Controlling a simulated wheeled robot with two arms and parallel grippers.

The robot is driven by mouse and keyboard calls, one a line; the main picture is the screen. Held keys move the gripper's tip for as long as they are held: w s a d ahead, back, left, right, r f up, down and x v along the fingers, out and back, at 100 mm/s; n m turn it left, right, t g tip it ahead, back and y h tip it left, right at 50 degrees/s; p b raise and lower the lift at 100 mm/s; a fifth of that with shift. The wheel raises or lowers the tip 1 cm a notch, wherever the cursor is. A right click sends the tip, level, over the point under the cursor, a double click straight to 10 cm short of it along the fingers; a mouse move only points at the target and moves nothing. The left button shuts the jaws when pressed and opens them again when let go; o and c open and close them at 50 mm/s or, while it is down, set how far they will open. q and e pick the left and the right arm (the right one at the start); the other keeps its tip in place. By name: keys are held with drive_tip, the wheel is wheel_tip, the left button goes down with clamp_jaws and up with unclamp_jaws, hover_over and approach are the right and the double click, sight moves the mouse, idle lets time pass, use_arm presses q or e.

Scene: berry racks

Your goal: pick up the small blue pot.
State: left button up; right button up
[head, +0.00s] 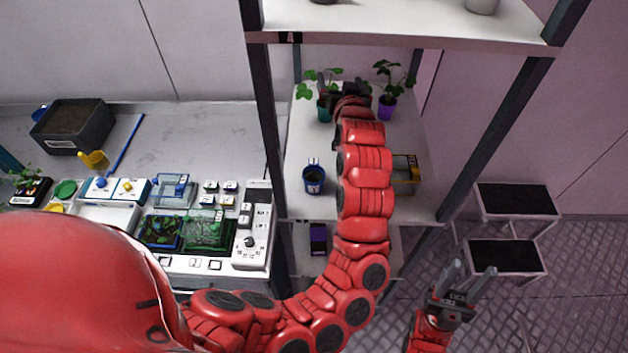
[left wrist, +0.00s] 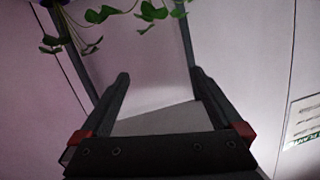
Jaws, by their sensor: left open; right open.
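The small blue pot (head: 313,181) stands upright on the middle shelf, near its front left side, with dark soil inside and a pale tag at its rim. My left arm reaches over this shelf, just right of the pot. My left gripper (head: 350,88) is beyond the pot at the shelf's back, between two plants and apart from the pot. In the left wrist view the left gripper (left wrist: 160,76) is open and empty; the blue pot does not show there. My right gripper (head: 469,281) is open and empty, low at right, outside the rack.
A teal pot (head: 323,109) and a purple pot (head: 387,108), both with plants, stand close beside my left gripper. A yellow-edged box (head: 405,174) sits right of my arm. An upper shelf (head: 400,26) overhangs; a dark post (head: 263,130) stands left.

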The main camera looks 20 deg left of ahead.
use_arm(q)
drive_tip(key=s+d+f+n+g+h, duration=0.1)
drive_tip(key=s+f+n+g+h, duration=0.1)
drive_tip(key=s+g, duration=0.5)
drive_tip(key=s+f+n+g+h, duration=0.1)
drive_tip(key=s+f+n+g, duration=0.25)
drive_tip(key=s, duration=0.75)
drive_tip(key=b, duration=0.4)
approach(312, 178)
drive_tip(key=f, duration=0.1)
drive_tip(key=w+a+f, duration=0.1)
drive_tip(key=shift+f+m+g+h, duration=0.25)
drive_tip(key=shift+f+m+h, duration=0.05)
drive_tip(key=shift+m, duration=0.05)
drive_tip(key=p+x, duration=0.1)
drive_tip(key=x, duration=0.4)
drive_tip(key=shift+w+a+p, duration=0.1)
drive_tip(key=shift+a+p, duration=0.1)
drive_tip(key=shift+p, duration=0.15)
drive_tip(key=shift+w+f, duration=0.1)
drive_tip(key=shift+f, duration=0.2)
drive_tip(key=c, duration=1.4)
drive_tip(key=shift+r, duration=0.15)
